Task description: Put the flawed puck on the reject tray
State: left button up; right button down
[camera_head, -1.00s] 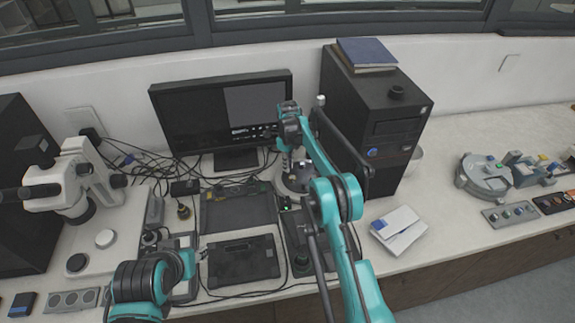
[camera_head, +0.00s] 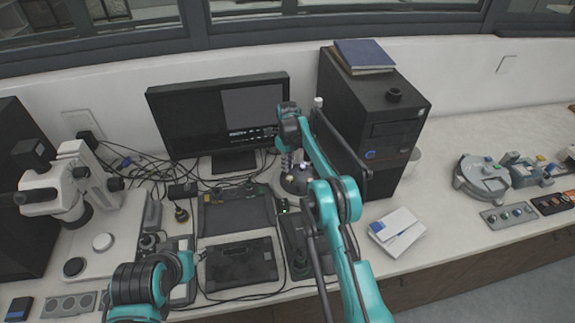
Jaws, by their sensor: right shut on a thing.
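My right arm reaches in from the lower right to the back of the bench. Its gripper (camera_head: 288,160) points down beside a dark, round-based device (camera_head: 295,182), apparently the press, in front of the tower. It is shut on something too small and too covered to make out. Two round discs, one pale (camera_head: 103,242) and one dark (camera_head: 73,267), lie by the microscope; I cannot tell whether either is a puck. Two dark flat panels (camera_head: 237,214) and (camera_head: 240,264) lie mid-bench; neither is clearly the reject tray. My left arm is at the lower left; its fingers are not clearly visible.
A monitor (camera_head: 222,115) and a black tower (camera_head: 375,125) stand at the back. A white microscope (camera_head: 62,190) is at the left, with loose cables (camera_head: 150,165) near it. A white box (camera_head: 397,231) and grey round equipment (camera_head: 482,178) are at the right, with clear bench between.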

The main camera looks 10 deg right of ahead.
jog(key=c, duration=1.5)
grip_release()
jog(key=shift+c, duration=0.2)
jog(key=shift+r, duration=0.15)
notch_tip(320, 180, up, 12)
